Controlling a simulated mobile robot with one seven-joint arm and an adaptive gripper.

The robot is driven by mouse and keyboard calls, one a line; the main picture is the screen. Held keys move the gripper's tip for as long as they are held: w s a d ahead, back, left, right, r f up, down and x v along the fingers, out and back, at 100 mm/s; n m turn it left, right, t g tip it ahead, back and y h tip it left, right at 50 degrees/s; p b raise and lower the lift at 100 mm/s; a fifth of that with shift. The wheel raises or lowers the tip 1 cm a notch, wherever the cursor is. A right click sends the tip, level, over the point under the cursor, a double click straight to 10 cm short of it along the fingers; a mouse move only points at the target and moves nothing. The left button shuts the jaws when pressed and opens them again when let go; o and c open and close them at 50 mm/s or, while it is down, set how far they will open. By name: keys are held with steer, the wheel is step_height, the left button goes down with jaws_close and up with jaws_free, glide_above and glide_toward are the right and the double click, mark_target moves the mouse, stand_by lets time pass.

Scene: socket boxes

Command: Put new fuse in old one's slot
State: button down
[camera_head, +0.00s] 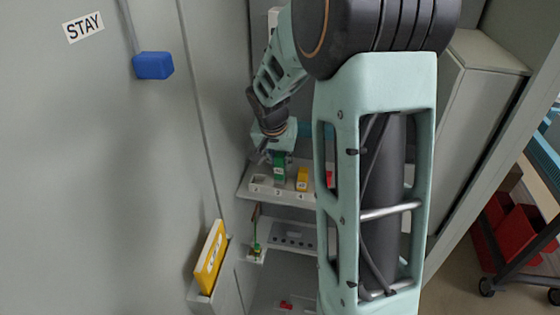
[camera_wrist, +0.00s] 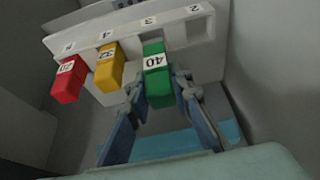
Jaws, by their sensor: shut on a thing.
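A pale fuse holder (camera_wrist: 205,28) with numbered slots fills the top of the wrist view. It also shows as a shelf in the head view (camera_head: 248,193). My gripper (camera_wrist: 160,88) has its fingers on both sides of a green fuse (camera_wrist: 155,62) marked 40 and is shut on it. The green fuse (camera_head: 280,165) is at slot 3; how deep it sits I cannot tell. A yellow fuse (camera_wrist: 109,68) marked 32 is at slot 4, and a red fuse (camera_wrist: 69,80) marked 20 is beside it. Slot 2 looks empty.
A lower shelf has a row of dark holes (camera_head: 290,239) and a small green item (camera_head: 257,248). A red item (camera_head: 286,305) lies further down. A yellow booklet (camera_head: 209,258) stands in a door pocket on the left. Cabinet walls are close around my arm.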

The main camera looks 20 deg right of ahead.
mark_target(280, 171)
steer(key=shift+f+b, duration=0.15)
steer(key=shift+b, duration=0.55)
stand_by(0.4)
steer(key=shift+f, duration=0.15)
steer(key=shift+f+b, duration=0.55)
steer(key=shift+b, duration=0.2)
steer(key=shift+f, duration=0.1)
steer(key=shift+f+b, duration=0.45)
steer(key=shift+b, duration=0.25)
steer(key=shift+f+b, duration=0.5)
steer(key=shift+b, duration=0.1)
